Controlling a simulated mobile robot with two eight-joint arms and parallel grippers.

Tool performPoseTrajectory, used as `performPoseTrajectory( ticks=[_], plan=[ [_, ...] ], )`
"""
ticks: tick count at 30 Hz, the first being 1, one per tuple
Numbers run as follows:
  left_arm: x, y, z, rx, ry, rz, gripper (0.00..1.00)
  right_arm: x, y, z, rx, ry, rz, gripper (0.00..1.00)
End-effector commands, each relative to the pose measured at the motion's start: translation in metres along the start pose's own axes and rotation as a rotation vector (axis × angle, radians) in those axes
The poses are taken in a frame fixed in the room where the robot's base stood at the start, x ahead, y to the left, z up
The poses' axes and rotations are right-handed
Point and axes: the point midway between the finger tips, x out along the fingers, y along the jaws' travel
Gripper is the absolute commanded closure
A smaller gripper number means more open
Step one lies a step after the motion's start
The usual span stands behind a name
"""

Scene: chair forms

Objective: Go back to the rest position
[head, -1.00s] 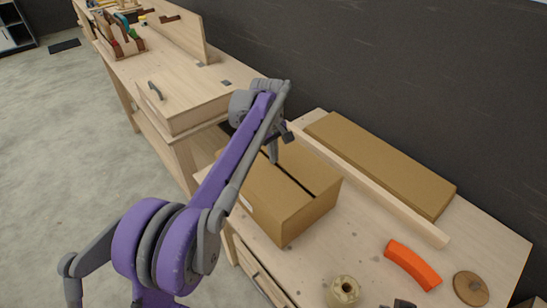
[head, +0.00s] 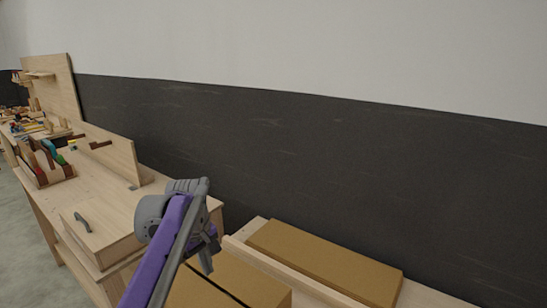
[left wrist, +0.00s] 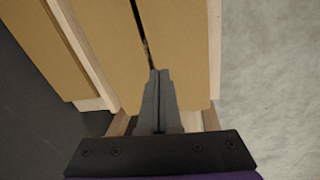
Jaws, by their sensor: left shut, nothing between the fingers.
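My left gripper (head: 207,262) hangs above the cardboard box (head: 228,284) on the workbench in the head view. In the left wrist view the fingers of my left gripper (left wrist: 159,73) are together with nothing between them. They point along the dark slit in the top of the cardboard box (left wrist: 185,45). I cannot tell whether the fingertips touch it. My right gripper is in neither view.
A long flat cardboard box (head: 325,262) lies by the dark wall, behind a wooden strip (head: 290,270). A wooden box with a handle (head: 100,230) stands left of my arm. A tool rack (head: 45,165) is further left.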

Motion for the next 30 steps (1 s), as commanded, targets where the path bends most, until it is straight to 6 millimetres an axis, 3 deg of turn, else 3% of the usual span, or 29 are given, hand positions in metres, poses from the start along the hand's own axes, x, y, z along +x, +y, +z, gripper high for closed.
performPoseTrajectory(
  ticks=[11, 24, 30],
  plan=[
    [0.019, -0.082, 0.077, 0.35, 0.126, 0.072, 1.0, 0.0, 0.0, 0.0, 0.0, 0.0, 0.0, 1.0],
    [0.095, -0.191, 0.171, 0.739, 0.293, 0.106, 1.0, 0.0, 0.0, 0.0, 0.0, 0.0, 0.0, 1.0],
    [0.12, -0.217, 0.193, 0.834, 0.336, 0.106, 1.0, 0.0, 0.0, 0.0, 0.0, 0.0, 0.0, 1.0]
  ],
)
